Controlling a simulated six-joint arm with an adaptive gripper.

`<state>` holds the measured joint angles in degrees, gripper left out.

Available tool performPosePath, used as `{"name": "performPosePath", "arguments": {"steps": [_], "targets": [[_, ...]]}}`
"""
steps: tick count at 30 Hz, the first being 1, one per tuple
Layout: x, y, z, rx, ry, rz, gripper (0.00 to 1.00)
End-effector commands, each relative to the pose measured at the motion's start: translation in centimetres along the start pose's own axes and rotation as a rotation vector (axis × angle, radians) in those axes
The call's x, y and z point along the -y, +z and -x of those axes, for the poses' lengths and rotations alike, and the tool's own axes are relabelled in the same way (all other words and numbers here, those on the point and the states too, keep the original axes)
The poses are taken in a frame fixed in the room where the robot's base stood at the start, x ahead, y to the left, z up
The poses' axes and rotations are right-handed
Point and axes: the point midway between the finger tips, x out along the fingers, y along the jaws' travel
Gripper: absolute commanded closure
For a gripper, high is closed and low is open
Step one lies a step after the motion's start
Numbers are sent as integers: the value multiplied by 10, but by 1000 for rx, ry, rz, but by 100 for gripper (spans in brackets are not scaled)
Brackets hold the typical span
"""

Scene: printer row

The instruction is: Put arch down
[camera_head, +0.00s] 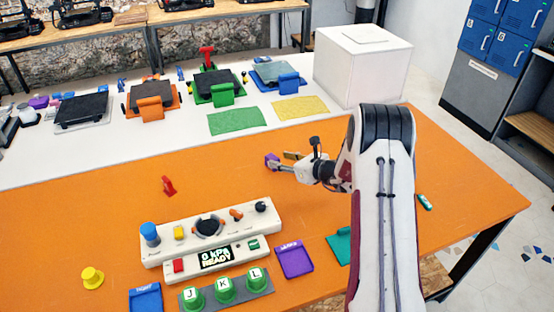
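My gripper (277,164) is over the orange table, right of centre, pointing left. A small purple piece (271,159) sits at its fingertips and appears to be gripped. It is probably the arch, but its shape is too small and partly hidden to be sure. A yellow-brown piece (293,155) shows just behind the gripper. I cannot tell whether the purple piece touches the table.
A control panel (262,224) with knobs and a display stands in front, with green J, K, L buttons (226,288) below it. A purple tray (294,260), a red piece (168,186) and a yellow piece (92,277) are nearby. Green (240,120) and yellow (300,107) mats lie behind.

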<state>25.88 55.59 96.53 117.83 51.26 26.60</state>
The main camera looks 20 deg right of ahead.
Motion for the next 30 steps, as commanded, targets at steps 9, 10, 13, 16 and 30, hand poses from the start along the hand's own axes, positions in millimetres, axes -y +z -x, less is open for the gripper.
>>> {"name": "performPosePath", "arguments": {"steps": [9,10,13,16,30], "targets": [[1,0,42,-1,-2,-1,63],[1,0,46,0,-2,0,63],[0,0,54,-1,0,0,63],[0,0,60,0,0,0,63],[0,0,62,0,1,0,63]]}}
